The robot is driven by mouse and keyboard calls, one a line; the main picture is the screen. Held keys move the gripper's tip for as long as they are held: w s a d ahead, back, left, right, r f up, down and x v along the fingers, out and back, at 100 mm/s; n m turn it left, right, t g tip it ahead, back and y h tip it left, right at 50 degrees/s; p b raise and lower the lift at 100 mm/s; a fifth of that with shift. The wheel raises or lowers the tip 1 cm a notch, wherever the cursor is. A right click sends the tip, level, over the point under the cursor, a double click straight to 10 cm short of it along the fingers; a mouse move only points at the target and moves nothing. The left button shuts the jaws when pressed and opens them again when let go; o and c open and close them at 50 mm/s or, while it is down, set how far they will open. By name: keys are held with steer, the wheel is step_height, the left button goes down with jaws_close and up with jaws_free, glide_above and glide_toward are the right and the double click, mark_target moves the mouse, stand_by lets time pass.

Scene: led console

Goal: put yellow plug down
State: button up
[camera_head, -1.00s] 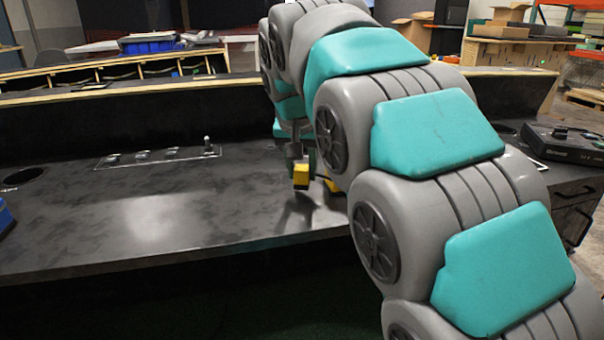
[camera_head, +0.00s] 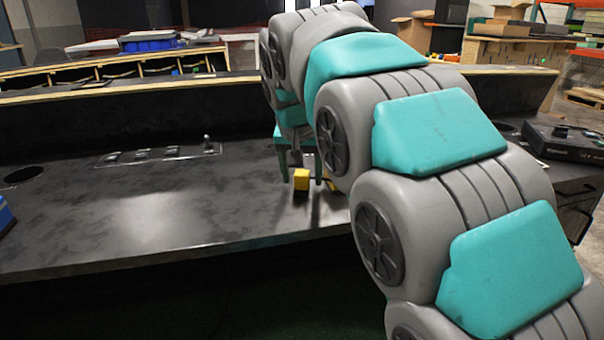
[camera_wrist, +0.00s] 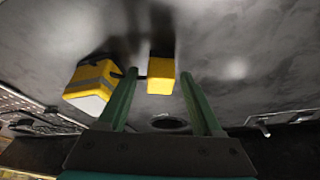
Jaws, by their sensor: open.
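The yellow plug (camera_head: 301,181) is a small yellow block resting on the dark console top, just left of my arm. In the wrist view the plug (camera_wrist: 160,82) sits between my two green fingertips, with a gap showing on each side. My gripper (camera_wrist: 159,71) is open around it, fingers pointing down at the console. A yellow and grey block (camera_wrist: 93,86) lies just outside the left finger in the wrist view. A short dark link seems to run between it and the plug. In the head view my arm mostly hides that block.
A row of switches (camera_head: 158,154) is set in the console towards the back. A round hole (camera_head: 22,175) is at the left, with a blue object (camera_head: 4,216) at the edge. A black control box (camera_head: 566,144) stands at the right. The console's left-middle is clear.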

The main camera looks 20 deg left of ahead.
steer(key=v, duration=1.2)
steer(key=shift+r, duration=0.15)
steer(key=s+d+f+g, duration=0.1)
steer(key=s+d+f, duration=0.2)
steer(key=d+f, duration=0.35)
steer(key=s+d+f+m+g+h, duration=0.1)
steer(key=s+d+f, duration=0.15)
steer(key=d, duration=0.65)
steer(key=s+d+f+g, duration=0.1)
steer(key=s+d+f, duration=0.1)
steer(key=d+f, duration=0.45)
steer(key=s+d+f+g, duration=0.1)
steer(key=s+d+f, duration=0.4)
steer(key=s, duration=0.6)
steer(key=s+d+f+g, duration=0.2)
steer(key=s+d+f, duration=0.3)
steer(key=s+f, duration=0.5)
steer(key=shift+s+d+f+m, duration=0.2)
steer(key=shift+s+f+m, duration=0.15)
steer(key=shift+s, duration=0.3)
